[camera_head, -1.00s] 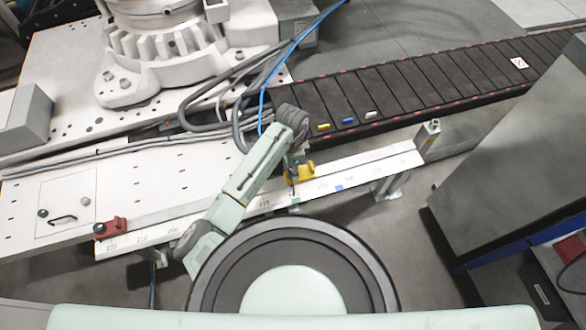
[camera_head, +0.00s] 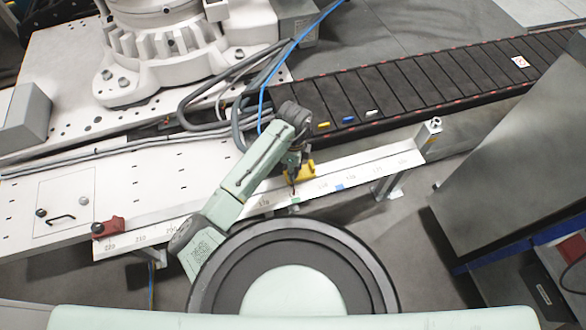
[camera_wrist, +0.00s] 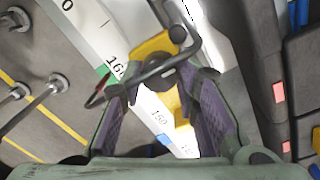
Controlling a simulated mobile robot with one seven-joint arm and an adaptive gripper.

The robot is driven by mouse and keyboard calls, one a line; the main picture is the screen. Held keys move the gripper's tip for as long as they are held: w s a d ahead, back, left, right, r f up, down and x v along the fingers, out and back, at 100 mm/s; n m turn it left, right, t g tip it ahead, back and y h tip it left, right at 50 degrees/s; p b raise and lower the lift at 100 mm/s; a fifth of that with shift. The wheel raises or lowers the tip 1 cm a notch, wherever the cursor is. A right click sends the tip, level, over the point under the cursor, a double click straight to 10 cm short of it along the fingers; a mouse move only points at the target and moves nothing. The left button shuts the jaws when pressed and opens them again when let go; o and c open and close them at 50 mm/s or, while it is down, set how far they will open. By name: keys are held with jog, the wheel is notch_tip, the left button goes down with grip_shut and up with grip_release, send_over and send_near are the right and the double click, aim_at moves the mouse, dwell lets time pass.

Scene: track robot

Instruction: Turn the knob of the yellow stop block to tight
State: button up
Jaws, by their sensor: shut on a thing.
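The yellow stop block (camera_head: 308,170) sits on the white scaled rail (camera_head: 375,160), beside a green mark. In the wrist view the block (camera_wrist: 153,46) shows between and beyond my fingers, near the printed 160. Its dark knob (camera_wrist: 163,69) lies between my fingertips and is partly hidden by them. My gripper (camera_wrist: 168,78) is shut on the knob, with a purple-padded finger on each side. In the head view my gripper (camera_head: 291,166) is over the block, and my arm hides part of the rail. I cannot tell the knob's tightness.
A red block (camera_head: 108,227) sits at the rail's left end. A blue mark (camera_head: 339,187) is on the rail right of the yellow block. A dark conveyor (camera_head: 425,85) with small yellow, blue and white pieces runs behind. A grey cabinet (camera_head: 510,150) stands at the right.

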jog(key=m+b, duration=0.1)
jog(key=m, duration=0.3)
jog(key=shift+m, duration=0.4)
jog(key=m+b, duration=0.2)
jog(key=m, duration=0.2)
jog(key=m+b, duration=0.2)
jog(key=m, duration=0.3)
jog(key=shift+d+t, duration=0.1)
jog(key=shift+t, duration=0.2)
jog(key=shift+s+m+b, duration=0.1)
jog(key=shift+m+b, duration=0.65)
jog(key=shift+m, duration=1.45)
jog(key=o, duration=1.2)
jog(key=shift+c, duration=0.2)
jog(key=shift+r, duration=0.1)
